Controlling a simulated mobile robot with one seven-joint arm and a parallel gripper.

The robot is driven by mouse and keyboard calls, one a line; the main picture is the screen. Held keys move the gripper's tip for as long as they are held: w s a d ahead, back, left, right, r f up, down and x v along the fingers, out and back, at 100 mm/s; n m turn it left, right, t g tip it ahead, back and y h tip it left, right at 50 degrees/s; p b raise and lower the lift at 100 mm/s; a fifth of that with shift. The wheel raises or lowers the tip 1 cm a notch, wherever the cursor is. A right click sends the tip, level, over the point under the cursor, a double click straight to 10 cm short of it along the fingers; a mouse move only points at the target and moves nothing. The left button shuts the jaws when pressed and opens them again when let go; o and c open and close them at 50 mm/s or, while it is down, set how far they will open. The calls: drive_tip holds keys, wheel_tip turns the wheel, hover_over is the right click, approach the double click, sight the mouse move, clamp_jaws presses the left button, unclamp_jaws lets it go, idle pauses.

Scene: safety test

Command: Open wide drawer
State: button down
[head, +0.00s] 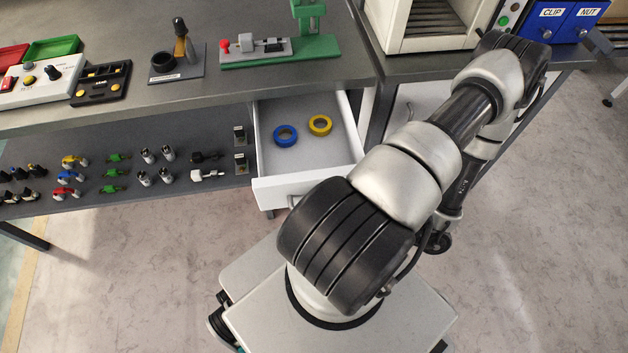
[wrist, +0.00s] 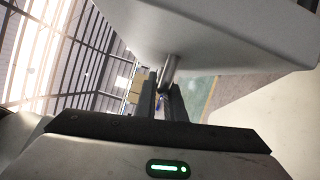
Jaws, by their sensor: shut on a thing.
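An open white drawer (head: 272,187) under the workbench shows in the head view, with a blue tape ring (head: 285,136) and a yellow tape ring (head: 320,125) inside. My arm covers part of its right front. In the wrist view, my gripper (wrist: 163,92) is shut on a metal bar handle (wrist: 169,68) fixed to a pale panel (wrist: 225,35). The fingers stand on either side of the bar. I cannot tell for sure which front this panel belongs to. My gripper's fingers cannot be made out in the head view.
The workbench (head: 130,105) carries a green-based fixture (head: 300,62), trays and a control box (head: 45,78). Small parts lie on its lower shelf. A white machine (head: 400,25) and blue bins (head: 550,22) stand at the right. The floor in front is clear.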

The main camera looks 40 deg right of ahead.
drive_tip(key=shift+s+a, duration=0.35)
drive_tip(key=shift+s, duration=0.2)
drive_tip(key=shift+s+a, duration=0.3)
drive_tip(key=shift+s, duration=0.25)
drive_tip(key=c, duration=1.8)
unclamp_jaws()
drive_tip(key=shift+c, duration=0.2)
drive_tip(key=v, duration=1.7)
drive_tip(key=shift+d, duration=0.2)
drive_tip(key=shift+s+d, duration=0.1)
drive_tip(key=shift+s, duration=0.1)
